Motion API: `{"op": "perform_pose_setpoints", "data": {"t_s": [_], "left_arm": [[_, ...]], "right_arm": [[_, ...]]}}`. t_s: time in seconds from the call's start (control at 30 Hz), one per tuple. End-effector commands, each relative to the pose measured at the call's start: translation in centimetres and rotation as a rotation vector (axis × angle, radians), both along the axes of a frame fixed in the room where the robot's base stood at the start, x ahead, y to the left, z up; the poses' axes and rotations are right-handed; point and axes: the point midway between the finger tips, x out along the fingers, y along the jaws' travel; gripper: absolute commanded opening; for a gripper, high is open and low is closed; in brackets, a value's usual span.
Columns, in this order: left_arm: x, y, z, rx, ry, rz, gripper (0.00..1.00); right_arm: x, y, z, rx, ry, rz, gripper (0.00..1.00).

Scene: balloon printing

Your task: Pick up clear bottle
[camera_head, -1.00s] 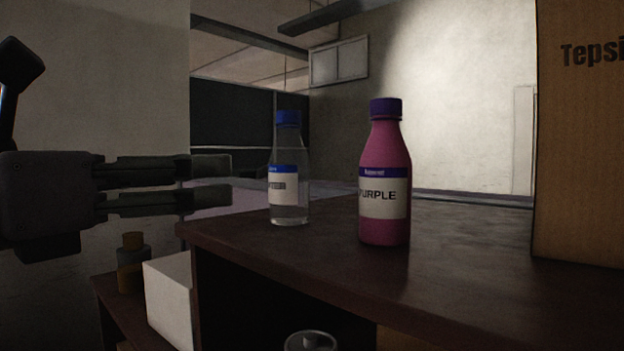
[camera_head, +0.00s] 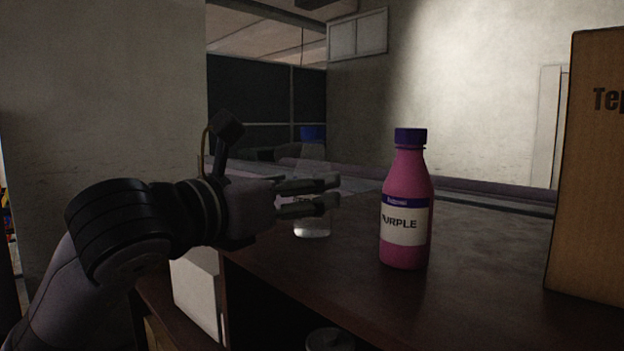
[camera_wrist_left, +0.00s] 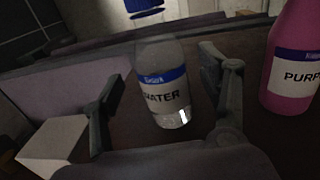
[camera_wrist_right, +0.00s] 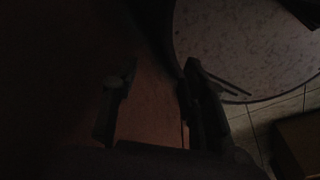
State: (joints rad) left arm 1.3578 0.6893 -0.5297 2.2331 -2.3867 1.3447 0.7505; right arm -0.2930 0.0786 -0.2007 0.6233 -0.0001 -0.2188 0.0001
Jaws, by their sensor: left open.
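The clear bottle (camera_head: 312,229) has a blue cap and stands upright on the dark table near its left edge. In the head view my left gripper (camera_head: 325,196) is in front of it and hides its middle. In the left wrist view the clear bottle (camera_wrist_left: 162,88), labelled WATER, stands between the two spread fingers of my left gripper (camera_wrist_left: 168,98), which is open. I cannot tell whether either finger touches it. My right gripper shows only in the right wrist view (camera_wrist_right: 153,98), dark, with its fingers apart and nothing seen between them.
A purple bottle (camera_head: 406,225) stands upright just right of the clear bottle, close to my left gripper. It also shows in the left wrist view (camera_wrist_left: 294,70). A tall brown box (camera_head: 590,170) stands at the right. A white box (camera_head: 196,295) is lower left, below the tabletop (camera_head: 480,290).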

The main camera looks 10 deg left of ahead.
Motion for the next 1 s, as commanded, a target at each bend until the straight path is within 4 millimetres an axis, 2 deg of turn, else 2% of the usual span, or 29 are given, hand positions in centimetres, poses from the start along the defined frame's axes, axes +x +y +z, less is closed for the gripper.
{"op": "perform_pose_setpoints", "data": {"t_s": [0.03, 0.17, 0.5, 1.0], "left_arm": [[0.6, -0.4, 0.5, 0.0, 0.004, -0.001, 0.68], [2.0, -1.1, 0.4, -0.001, 0.003, -0.001, 0.68], [2.7, -1.4, 0.1, 0.0, -0.001, -0.001, 0.68], [2.7, -1.4, 0.1, 0.0, 0.0, -0.001, 0.35]], "right_arm": [[-0.2, -0.1, 1.2, -0.001, 0.002, 0.0, 0.4], [-0.5, -0.2, 2.1, -0.003, 0.007, 0.001, 0.4], [-0.9, -0.4, 2.1, -0.005, 0.013, 0.0, 0.4], [-0.9, -0.4, 2.1, -0.005, 0.013, 0.0, 0.4]]}}
